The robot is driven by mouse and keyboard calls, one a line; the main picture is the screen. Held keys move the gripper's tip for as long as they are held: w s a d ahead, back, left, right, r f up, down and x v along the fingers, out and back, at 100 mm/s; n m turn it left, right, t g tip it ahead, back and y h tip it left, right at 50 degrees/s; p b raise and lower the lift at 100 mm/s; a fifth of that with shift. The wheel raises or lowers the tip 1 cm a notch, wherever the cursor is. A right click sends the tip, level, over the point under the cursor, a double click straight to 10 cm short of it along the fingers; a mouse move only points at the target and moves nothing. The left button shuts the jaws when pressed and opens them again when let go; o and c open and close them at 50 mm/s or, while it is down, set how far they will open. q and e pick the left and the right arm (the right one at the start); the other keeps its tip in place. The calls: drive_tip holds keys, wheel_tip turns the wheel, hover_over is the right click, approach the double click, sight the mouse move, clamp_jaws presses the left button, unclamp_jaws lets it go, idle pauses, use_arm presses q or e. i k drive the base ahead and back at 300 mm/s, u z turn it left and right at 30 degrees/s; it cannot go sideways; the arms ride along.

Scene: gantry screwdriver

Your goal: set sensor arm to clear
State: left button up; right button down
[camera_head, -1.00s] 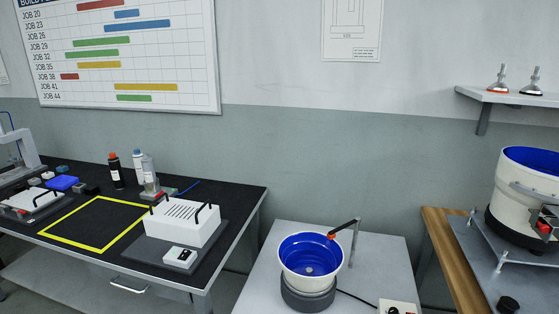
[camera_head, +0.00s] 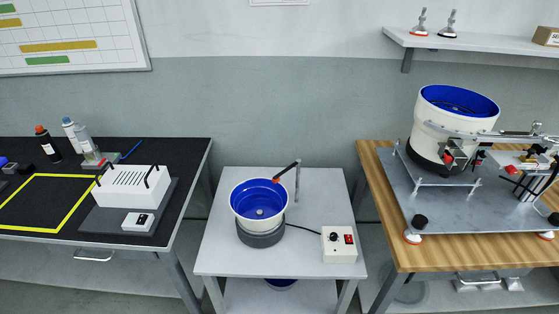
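A small bowl feeder with a blue inside (camera_head: 259,205) stands on a grey table in the middle. A black arm with a red-orange tip (camera_head: 287,172) reaches over its rim from a thin upright post (camera_head: 297,182); it may be the sensor arm. The tip is over the right back part of the bowl. A white control box (camera_head: 339,244) with a black knob and a red switch sits to the right of the bowl. Neither of my grippers is in view.
A black bench (camera_head: 190,160) with a white slotted box (camera_head: 133,186) and a yellow marked square (camera_head: 48,202) is at left. A wooden bench (camera_head: 372,165) with a larger bowl feeder (camera_head: 445,125) is at right. Gaps separate the tables. A wall shelf (camera_head: 480,42) is above.

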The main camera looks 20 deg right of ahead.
sight(275, 179)
drive_tip(key=z, duration=0.95)
drive_tip(key=i, duration=0.6)
drive_tip(key=u, duration=1.45)
